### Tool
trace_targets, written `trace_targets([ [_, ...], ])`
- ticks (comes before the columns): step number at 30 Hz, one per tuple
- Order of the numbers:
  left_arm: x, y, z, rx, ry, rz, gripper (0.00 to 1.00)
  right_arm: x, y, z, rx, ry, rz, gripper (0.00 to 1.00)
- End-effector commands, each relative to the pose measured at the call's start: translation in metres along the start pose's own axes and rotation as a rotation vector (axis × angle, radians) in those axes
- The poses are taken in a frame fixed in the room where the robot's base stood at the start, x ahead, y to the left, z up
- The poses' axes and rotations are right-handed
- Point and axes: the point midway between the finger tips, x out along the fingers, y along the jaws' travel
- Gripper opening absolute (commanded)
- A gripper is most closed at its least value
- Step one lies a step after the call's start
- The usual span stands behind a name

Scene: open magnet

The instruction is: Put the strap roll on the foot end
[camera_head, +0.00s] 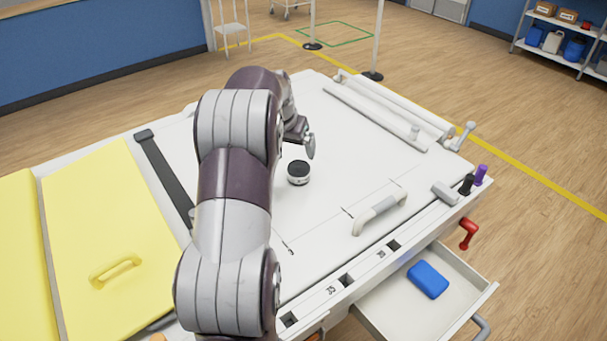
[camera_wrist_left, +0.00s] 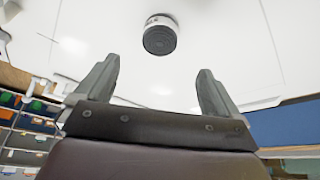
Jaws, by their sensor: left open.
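A small round roll (camera_head: 299,173), white at the side with a black ridged face, lies on the white table top (camera_head: 345,165); I take it for the strap roll. In the left wrist view the roll (camera_wrist_left: 160,35) shows ahead, beyond the fingertips and between their lines. My left gripper (camera_head: 305,140) is just behind the roll in the head view, apart from it, partly hidden by my arm. In the wrist view its two fingers (camera_wrist_left: 160,80) are spread with nothing between them. I cannot tell which end of the table is the foot end. My right gripper is not in view.
A white handle (camera_head: 380,213) stands on the table's near right part. Long white rails (camera_head: 395,108) run along the far right. A dark strap (camera_head: 165,178) and yellow panels (camera_head: 112,225) lie left. An open drawer (camera_head: 385,308) holds a blue block (camera_head: 428,279).

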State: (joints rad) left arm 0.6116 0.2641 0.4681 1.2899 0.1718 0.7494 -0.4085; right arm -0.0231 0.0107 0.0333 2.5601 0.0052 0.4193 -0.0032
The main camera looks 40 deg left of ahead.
Motion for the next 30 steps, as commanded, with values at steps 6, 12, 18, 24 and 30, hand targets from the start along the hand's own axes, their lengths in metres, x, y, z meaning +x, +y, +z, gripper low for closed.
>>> trace_targets([
  [6, -0.001, 0.049, 0.024, 0.041, -0.044, 0.025, 0.96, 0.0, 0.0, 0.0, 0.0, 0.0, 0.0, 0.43],
  [12, -0.013, 0.168, 0.141, 0.185, -0.17, 0.072, 0.96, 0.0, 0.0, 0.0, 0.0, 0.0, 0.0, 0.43],
  [18, -0.03, 0.205, 0.251, 0.298, -0.252, 0.085, 0.96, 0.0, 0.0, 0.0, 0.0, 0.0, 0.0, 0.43],
  [24, -0.034, 0.206, 0.277, 0.321, -0.272, 0.085, 0.96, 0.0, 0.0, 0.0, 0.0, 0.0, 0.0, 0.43],
  [30, -0.034, 0.206, 0.276, 0.319, -0.273, 0.084, 0.96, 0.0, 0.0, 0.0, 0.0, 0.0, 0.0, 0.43],
])
